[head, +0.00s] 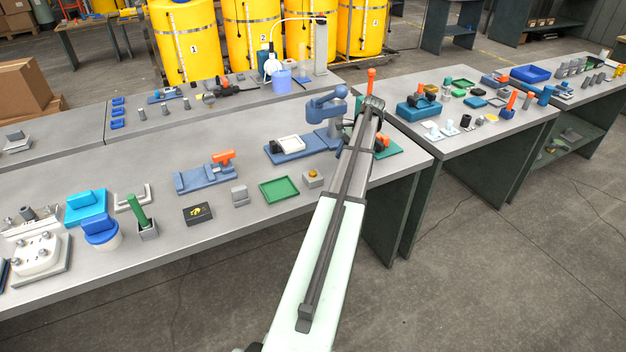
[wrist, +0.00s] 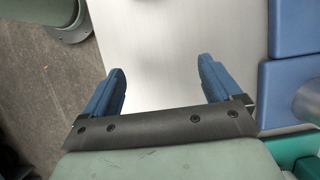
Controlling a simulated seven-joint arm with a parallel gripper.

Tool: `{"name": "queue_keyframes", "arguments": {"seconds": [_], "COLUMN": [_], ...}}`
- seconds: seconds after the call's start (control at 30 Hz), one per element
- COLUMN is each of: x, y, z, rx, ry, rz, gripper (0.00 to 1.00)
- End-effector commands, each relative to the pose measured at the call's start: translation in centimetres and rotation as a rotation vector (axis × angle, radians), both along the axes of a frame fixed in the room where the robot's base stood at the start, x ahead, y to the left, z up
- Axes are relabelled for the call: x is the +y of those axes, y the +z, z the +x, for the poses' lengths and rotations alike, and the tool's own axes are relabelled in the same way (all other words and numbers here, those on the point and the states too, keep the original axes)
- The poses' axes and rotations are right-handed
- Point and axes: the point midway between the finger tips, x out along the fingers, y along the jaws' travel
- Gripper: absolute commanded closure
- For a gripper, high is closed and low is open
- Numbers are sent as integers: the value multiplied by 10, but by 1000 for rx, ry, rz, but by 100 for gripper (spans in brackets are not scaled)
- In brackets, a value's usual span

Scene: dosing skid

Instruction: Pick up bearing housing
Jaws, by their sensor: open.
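I cannot tell for certain which part is the bearing housing. Small parts on the near bench (head: 255,225) include a plain grey block (head: 240,195), a grey block with an orange-brown top (head: 313,179) and a black box with yellow marks (head: 198,213). My gripper (wrist: 162,85) shows in the wrist view with its two blue fingers apart and nothing between them. Bare grey bench top lies beneath it, with the floor to the left. In the head view my arm hides the gripper.
A blue press (head: 325,103) stands by a blue plate (head: 290,155) holding a white tray (head: 290,144). A blue fixture with an orange clamp (head: 206,178) and a green tray (head: 280,190) stand left. A blue edge (wrist: 292,90) and a green piece (wrist: 305,167) lie right of my fingers.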

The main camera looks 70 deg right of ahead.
Motion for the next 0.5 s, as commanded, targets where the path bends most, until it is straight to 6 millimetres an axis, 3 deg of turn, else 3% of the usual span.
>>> {"name": "queue_keyframes", "arguments": {"seconds": [0.27, 0.5], "x": [17, 44], "y": [-4, -4], "z": [17, 42], "rx": [7, 6], "ry": [16, 16], "rz": [5, 5], "gripper": [8, 8]}}
